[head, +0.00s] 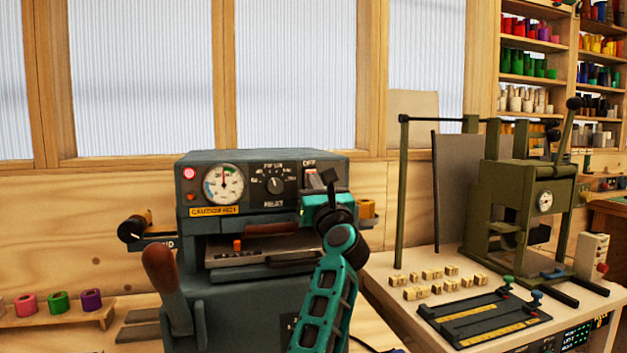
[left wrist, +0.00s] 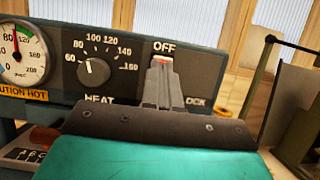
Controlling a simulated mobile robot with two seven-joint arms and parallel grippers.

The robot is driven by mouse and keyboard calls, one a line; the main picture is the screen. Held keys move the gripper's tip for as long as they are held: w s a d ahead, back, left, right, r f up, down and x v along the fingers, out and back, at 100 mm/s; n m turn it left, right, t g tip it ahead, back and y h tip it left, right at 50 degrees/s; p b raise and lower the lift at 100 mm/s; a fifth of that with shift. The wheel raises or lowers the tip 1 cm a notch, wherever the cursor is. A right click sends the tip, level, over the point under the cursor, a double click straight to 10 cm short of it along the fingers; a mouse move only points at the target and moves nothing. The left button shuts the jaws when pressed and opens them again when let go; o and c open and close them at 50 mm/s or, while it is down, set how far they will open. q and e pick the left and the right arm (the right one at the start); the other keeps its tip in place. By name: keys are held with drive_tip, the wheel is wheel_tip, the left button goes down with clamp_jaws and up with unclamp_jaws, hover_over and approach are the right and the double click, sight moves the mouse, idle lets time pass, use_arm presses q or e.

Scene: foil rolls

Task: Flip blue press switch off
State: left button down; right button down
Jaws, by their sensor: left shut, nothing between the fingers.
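The blue-grey press (head: 200,250) stands in the middle of the head view, with a control panel on its upper front. Its switch (head: 312,178) sits at the panel's right end under an OFF label. In the left wrist view the switch (left wrist: 163,61) shows a white and red top, with its lower part hidden behind my fingertips. My left gripper (head: 323,187) is shut and empty, right in front of the switch; its fingertips (left wrist: 162,72) overlap the switch in the picture. I cannot tell whether they touch it. My right gripper is not in view.
The panel has a lit red lamp (head: 189,173), a gauge (head: 223,185) and a heat dial (head: 275,185). A brown-handled lever (head: 160,268) rises at the press's left. An olive-green machine (head: 515,205) and small blocks (head: 432,273) stand on the table at right.

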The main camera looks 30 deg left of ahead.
use_arm(q)
drive_tip(key=shift+w+a+r, duration=0.2)
drive_tip(key=shift+w+a, duration=0.1)
drive_tip(key=shift+a+r, duration=0.2)
drive_tip(key=shift+r, duration=0.5)
drive_tip(key=shift+d, duration=0.1)
